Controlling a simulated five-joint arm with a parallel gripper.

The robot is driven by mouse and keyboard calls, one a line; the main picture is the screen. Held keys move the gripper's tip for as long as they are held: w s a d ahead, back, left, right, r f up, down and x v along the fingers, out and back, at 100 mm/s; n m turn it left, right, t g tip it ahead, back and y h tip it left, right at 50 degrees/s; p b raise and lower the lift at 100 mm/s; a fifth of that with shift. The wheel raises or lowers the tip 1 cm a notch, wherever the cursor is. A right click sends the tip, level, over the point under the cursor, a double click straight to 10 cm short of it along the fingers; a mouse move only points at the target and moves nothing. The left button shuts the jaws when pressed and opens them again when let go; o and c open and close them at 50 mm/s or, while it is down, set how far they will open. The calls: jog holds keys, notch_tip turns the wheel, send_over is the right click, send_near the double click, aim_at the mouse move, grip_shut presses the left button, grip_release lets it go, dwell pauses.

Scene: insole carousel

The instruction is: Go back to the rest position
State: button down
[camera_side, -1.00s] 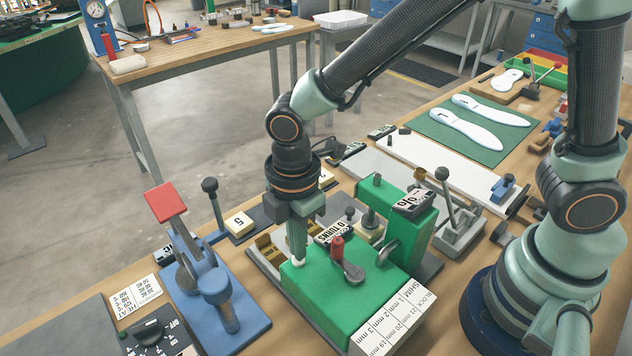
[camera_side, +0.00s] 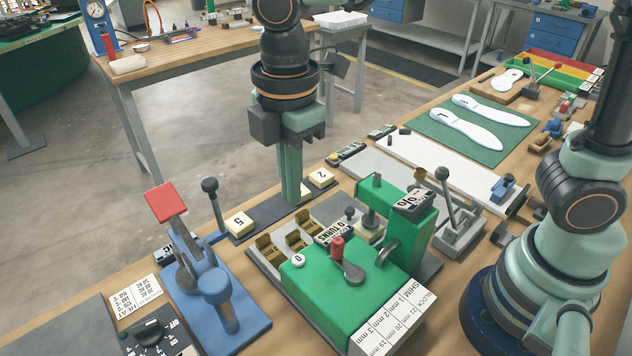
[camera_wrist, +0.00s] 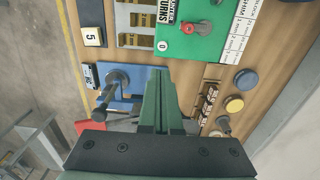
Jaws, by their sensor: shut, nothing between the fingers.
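My gripper (camera_side: 291,200) is shut and empty, pointing down. In the side view its green fingers hang behind the green machine, in front of the dark strip with the number tiles. In the wrist view the shut fingers (camera_wrist: 160,90) show at the middle, with the blue lever press and the green machine beyond them. I cannot tell exactly how high the fingertips are above the bench.
A blue lever press (camera_side: 215,300) with a red pad is at left. Number tile 5 (camera_side: 239,223) lies on the strip. White insoles (camera_side: 465,128) lie on a green mat further back.

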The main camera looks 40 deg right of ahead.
dwell(0.3)
jog(key=d+r+m+t, duration=0.1)
jog(key=d+m+t, duration=0.1)
jog(key=d+m, duration=0.7)
jog(key=s+d+r+m+t, duration=0.1)
jog(key=d+r+m+t, duration=0.1)
jog(key=d+m, duration=0.7)
jog(key=d+t, duration=0.1)
jog(key=d, duration=0.2)
jog(key=shift+s+d+r, duration=0.2)
jog(key=shift+d+r, duration=0.05)
jog(key=shift+d, duration=0.15)
